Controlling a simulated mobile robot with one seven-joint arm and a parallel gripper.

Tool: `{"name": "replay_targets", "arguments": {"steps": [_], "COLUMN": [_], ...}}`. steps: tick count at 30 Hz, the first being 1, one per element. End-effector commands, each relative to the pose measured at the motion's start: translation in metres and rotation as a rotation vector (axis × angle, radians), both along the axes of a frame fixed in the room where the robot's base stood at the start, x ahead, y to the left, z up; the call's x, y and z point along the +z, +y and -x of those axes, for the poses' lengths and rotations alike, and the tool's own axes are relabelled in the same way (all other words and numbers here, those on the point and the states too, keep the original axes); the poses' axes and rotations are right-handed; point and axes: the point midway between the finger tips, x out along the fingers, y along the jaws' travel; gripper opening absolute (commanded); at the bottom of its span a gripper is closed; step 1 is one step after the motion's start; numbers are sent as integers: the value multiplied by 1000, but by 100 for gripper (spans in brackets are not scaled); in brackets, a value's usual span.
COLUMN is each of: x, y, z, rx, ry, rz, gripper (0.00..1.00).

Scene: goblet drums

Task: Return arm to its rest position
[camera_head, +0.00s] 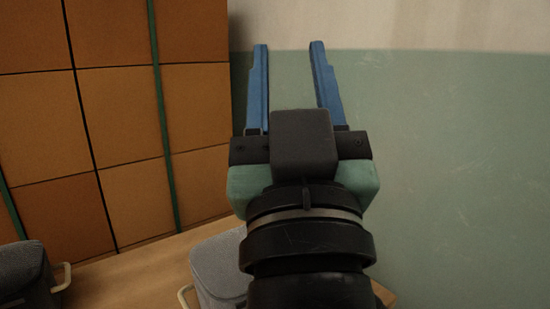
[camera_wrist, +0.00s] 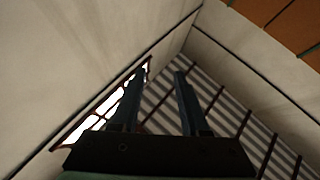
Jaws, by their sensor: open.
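My gripper (camera_head: 290,48) points upward in the middle of the head view. Its two blue fingers stand apart with nothing between them, and the green and white wall shows through the gap. The gripper also shows in the wrist view (camera_wrist: 160,74), with both fingers apart and empty. The wrist camera looks up toward a pale wall and a striped ceiling area (camera_wrist: 235,110). My arm hides part of the floor and the grey case below it.
Orange-brown wall panels (camera_head: 120,110) with green strips stand at the left. A green and white wall (camera_head: 450,160) fills the right. A grey case (camera_head: 215,265) and a dark case (camera_head: 25,270) sit low at the front. A bright window-like opening (camera_wrist: 95,115) shows in the wrist view.

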Motion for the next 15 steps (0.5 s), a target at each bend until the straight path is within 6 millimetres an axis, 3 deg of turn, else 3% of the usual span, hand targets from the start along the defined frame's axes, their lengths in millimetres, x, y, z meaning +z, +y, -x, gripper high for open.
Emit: {"name": "replay_targets", "arguments": {"steps": [1,3,15], "x": [27,62,191], "y": [11,16,13], "z": [32,61,53], "rx": [14,23,15], "ry": [-105,-197,-173], "rz": [-28,-62,-55], "gripper": [45,45,45]}}
